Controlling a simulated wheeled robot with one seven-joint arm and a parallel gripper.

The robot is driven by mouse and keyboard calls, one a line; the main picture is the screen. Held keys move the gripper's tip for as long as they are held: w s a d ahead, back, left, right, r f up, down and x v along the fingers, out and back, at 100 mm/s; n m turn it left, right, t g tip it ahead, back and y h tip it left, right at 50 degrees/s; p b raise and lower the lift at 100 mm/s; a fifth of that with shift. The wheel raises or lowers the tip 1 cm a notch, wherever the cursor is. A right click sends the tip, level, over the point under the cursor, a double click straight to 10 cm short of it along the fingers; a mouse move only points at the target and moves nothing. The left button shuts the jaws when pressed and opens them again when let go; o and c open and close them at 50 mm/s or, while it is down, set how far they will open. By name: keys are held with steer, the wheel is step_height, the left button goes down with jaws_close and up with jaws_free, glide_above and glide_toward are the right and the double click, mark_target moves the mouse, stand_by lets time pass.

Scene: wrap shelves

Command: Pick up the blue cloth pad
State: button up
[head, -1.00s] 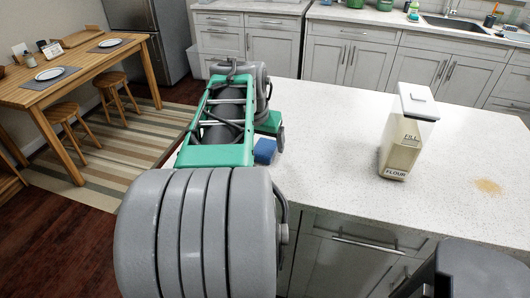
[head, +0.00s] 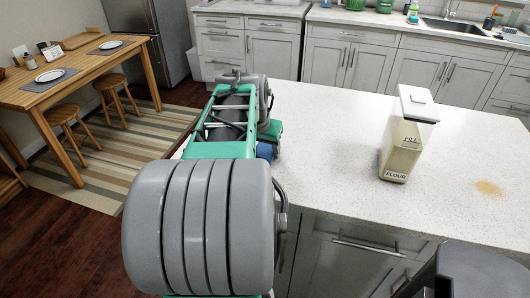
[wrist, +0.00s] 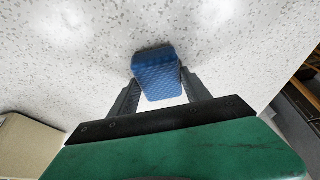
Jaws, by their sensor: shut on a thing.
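The blue cloth pad (wrist: 157,75) is between the two fingers of my gripper (wrist: 158,88) in the wrist view, over the white speckled counter (wrist: 60,50). The fingers are shut on it from both sides. In the head view a small part of the blue pad (head: 264,151) shows beside my arm near the counter's left end. My arm hides the rest of it and the fingertips there. I cannot tell whether the pad touches the counter.
A flour canister (head: 405,140) with a white lid stands on the counter to the right. A tan spill (head: 488,188) lies farther right. A dining table (head: 75,70) with stools is at the left. Cabinets with a sink (head: 450,27) line the back.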

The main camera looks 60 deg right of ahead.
mark_target(264, 150)
steer(key=c, duration=0.3)
steer(key=shift+r, duration=0.1)
step_height(264, 150, up, 10)
steer(key=shift+p, duration=0.4)
